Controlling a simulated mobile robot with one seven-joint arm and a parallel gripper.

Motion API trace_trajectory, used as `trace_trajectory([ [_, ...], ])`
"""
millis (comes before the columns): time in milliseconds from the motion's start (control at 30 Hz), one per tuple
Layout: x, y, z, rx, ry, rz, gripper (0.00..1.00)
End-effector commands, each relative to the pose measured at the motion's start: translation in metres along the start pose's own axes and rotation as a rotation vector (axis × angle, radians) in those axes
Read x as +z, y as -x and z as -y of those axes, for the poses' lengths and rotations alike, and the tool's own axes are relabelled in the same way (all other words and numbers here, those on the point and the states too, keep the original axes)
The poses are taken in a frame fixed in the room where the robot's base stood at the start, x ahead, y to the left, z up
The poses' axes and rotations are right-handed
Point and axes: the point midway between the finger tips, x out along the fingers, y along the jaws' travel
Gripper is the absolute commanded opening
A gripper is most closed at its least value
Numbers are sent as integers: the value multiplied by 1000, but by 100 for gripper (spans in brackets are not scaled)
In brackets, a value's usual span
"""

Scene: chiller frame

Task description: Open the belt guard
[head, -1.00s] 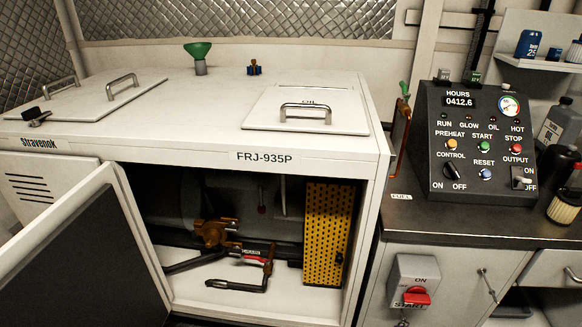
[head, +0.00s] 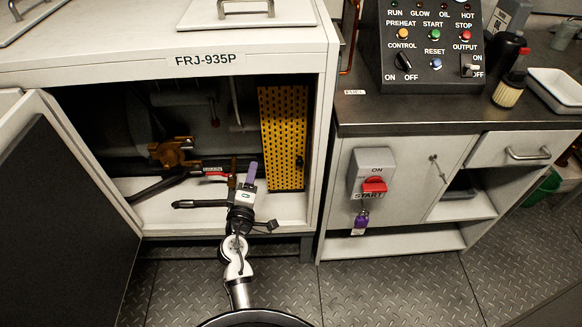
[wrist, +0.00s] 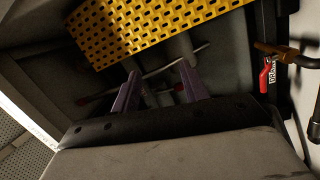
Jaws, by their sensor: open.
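The belt guard (head: 283,138) is a yellow perforated panel standing upright at the right inside the open cabinet in the head view. It looks shut, with a small dark latch or knob on its right edge. In the wrist view the yellow guard (wrist: 150,22) fills the upper part. My gripper (head: 247,175) is at the cabinet opening, to the left of the guard and in front of it. Its purple fingers (wrist: 160,88) are apart with nothing between them in the wrist view. The guard and the fingers appear apart.
The cabinet door (head: 60,210) stands open at the left. A red-handled drain valve (head: 215,172) and dark hoses lie behind my gripper; the red handle also shows in the wrist view (wrist: 266,76). A cabinet with a red start switch (head: 374,186) is to the right.

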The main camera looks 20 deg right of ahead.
Motion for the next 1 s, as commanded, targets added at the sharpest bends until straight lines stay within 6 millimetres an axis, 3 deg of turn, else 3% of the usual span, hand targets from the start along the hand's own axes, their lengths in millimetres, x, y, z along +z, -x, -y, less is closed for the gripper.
trace_trajectory([
  [33,35,5,20,-24,73,78,44],
  [100,67,12,36,-46,151,150,44],
  [200,93,19,48,-64,215,209,44],
  [433,104,3,49,-67,238,227,44],
  [1000,126,-97,54,-66,236,223,44],
])
